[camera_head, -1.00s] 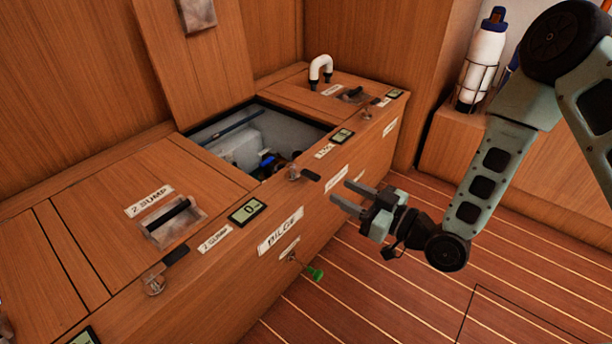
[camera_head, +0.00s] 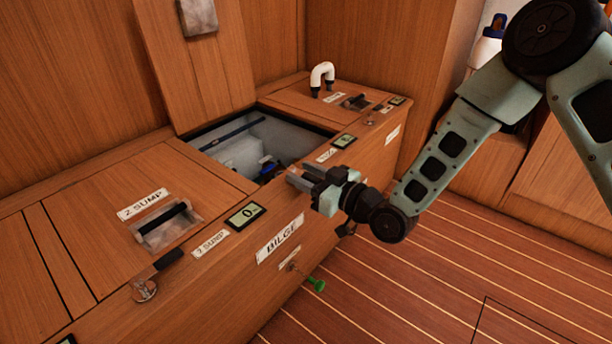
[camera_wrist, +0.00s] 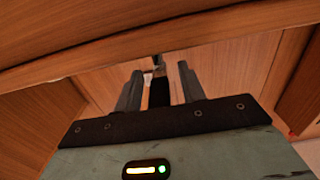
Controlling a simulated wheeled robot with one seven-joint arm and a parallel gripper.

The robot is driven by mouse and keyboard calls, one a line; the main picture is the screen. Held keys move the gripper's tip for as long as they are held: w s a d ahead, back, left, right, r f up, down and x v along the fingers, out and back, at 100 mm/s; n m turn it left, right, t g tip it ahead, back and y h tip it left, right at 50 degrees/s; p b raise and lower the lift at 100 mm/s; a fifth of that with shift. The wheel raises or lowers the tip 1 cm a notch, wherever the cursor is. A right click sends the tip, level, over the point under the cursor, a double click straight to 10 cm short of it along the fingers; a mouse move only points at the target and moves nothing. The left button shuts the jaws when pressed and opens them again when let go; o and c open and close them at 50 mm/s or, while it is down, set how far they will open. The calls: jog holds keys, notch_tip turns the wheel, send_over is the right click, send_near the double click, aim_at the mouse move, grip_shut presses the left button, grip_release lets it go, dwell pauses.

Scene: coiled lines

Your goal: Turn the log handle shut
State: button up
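My gripper (camera_head: 298,175) is at the upper front edge of the wooden locker, pointing left. In the wrist view its two fingers (camera_wrist: 160,78) are apart. A dark narrow piece (camera_wrist: 158,92) with a small pale bit at its side stands between them, with gaps to each finger. It looks like the black lever by a clear knob on the locker's edge, probably the log handle. In the head view my gripper hides that lever. A small label (camera_head: 327,155) and a display (camera_head: 344,141) sit just above; I cannot read the label surely.
An open hatch (camera_head: 250,125) lies behind my gripper. To the left are a 2 SUMP lid latch (camera_head: 166,222), another black lever (camera_head: 169,260) and a clear knob (camera_head: 145,289). The floor (camera_head: 400,290) is clear.

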grip_shut()
